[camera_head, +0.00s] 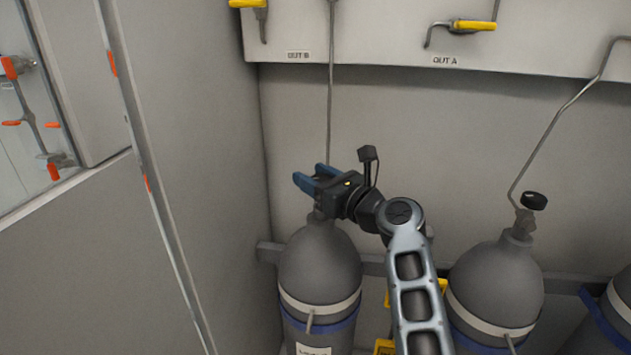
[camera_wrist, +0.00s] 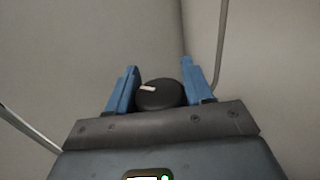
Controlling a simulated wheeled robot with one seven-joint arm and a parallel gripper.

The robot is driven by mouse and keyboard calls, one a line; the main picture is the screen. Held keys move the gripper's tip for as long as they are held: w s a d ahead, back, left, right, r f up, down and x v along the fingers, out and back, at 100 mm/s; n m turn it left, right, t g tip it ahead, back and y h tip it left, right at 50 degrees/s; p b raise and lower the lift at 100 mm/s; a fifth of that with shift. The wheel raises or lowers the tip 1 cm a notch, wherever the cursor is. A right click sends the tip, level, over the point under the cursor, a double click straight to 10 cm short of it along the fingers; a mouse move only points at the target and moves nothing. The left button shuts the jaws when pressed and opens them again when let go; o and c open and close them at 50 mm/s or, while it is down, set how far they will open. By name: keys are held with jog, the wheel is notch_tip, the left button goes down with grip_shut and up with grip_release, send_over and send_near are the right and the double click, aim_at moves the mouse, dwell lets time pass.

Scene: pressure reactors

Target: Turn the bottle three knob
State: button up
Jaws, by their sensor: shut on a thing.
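In the wrist view, a round black knob (camera_wrist: 160,96) with a small white mark on top sits between the two blue fingers of my gripper (camera_wrist: 160,88), which is shut on it. In the head view, my gripper (camera_head: 312,178) is above the neck of the left grey bottle (camera_head: 318,262), and my gripper hides the knob there. The bottle stands upright, with a pale band and a blue band around it. I cannot read its label or tell its number.
A second grey bottle (camera_head: 497,283) with a black knob (camera_head: 534,201) stands to the right, and part of another shows at the right edge. Thin pipes rise to a panel (camera_head: 370,38) with yellow-handled valves, marked OUT B and OUT A. A grey wall (camera_head: 190,120) stands close at left.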

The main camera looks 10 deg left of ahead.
jog(key=o, duration=1)
jog(key=shift+c, duration=0.2)
jog(key=shift+d, duration=0.1)
jog(key=v, duration=0.7)
jog(key=shift+s+d, duration=0.2)
jog(key=shift+s, duration=0.1)
